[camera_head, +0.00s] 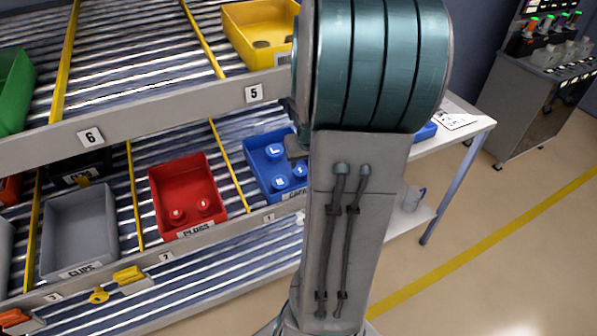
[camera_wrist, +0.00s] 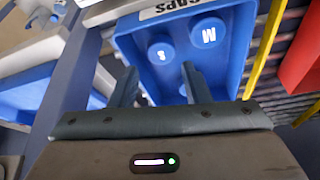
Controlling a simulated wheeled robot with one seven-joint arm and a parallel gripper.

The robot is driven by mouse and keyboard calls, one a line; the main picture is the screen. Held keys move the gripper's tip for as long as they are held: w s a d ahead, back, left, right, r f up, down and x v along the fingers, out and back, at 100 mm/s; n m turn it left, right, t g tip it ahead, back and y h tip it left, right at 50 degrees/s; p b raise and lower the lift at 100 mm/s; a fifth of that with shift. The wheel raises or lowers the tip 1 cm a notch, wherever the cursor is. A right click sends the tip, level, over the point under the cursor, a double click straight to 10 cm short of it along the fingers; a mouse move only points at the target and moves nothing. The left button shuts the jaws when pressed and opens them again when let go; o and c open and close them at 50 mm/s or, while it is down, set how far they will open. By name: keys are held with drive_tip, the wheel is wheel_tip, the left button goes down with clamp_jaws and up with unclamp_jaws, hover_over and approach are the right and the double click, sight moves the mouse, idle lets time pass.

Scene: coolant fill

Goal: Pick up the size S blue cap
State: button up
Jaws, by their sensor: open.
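The blue caps bin (camera_head: 256,160) sits on the lower rack shelf, partly behind my arm in the head view. It holds an L cap (camera_head: 273,151), an M cap (camera_head: 280,183) and the size S blue cap (camera_head: 300,170). In the wrist view the S cap (camera_wrist: 160,51) lies on the bin floor, left of the M cap (camera_wrist: 208,33). My gripper (camera_wrist: 158,75) is open and empty, its fingers pointing into the bin. The fingertips appear on either side below the S cap; I cannot tell the height gap. The L cap is mostly hidden in the wrist view.
A red plugs bin (camera_head: 188,192) stands left of the blue bin, with a yellow divider (camera_head: 229,165) between. A grey clips bin (camera_head: 80,228) is farther left. The upper shelf rail (camera_head: 180,113) runs above. A white table (camera_head: 459,130) stands to the right.

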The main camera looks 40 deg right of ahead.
drive_tip(key=shift+p+x, duration=0.35)
drive_tip(key=shift+x, duration=3.35)
drive_tip(key=shift+a, duration=0.1)
drive_tip(key=c, duration=0.6)
